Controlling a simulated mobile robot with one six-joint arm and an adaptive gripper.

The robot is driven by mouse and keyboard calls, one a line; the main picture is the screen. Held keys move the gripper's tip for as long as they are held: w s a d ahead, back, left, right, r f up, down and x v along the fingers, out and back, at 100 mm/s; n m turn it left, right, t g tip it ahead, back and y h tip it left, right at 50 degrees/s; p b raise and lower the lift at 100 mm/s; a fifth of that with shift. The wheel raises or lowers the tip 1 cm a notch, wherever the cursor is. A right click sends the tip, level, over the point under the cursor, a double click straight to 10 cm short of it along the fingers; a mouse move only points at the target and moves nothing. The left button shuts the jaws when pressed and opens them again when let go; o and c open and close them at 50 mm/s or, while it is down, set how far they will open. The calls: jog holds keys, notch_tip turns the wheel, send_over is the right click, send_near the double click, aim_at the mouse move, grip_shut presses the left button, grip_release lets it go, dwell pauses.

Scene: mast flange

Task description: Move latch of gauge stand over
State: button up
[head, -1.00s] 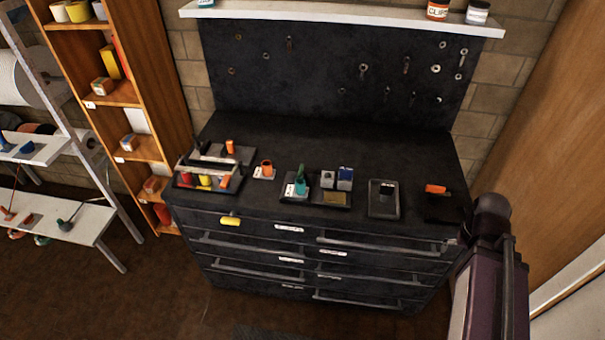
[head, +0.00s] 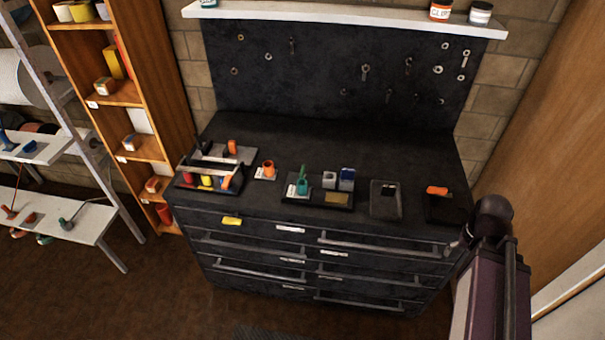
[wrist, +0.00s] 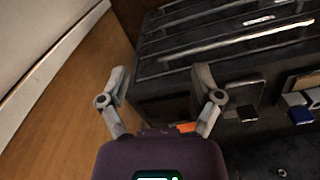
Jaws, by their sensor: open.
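My gripper (wrist: 160,75) is open and empty in the wrist view, its two fingers spread wide near the right end of the dark bench. I cannot tell for sure which fixture is the gauge stand. An orange piece (head: 437,190) sits on a dark base (head: 445,210) at the bench's right end; it also shows in the wrist view (wrist: 186,127), partly behind a finger. Left of it is a grey-rimmed plate (head: 376,203) with a small dark block. Another orange piece (head: 232,147) stands on a grey plate at the bench's left. The gripper touches none of these.
Drawer handles (head: 380,243) project from the bench front. A wooden panel (head: 540,150) bounds the right.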

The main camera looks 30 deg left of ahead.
jog(key=shift+f+b, duration=2.7)
jog(key=shift+f, duration=0.05)
jog(key=shift+c, duration=0.3)
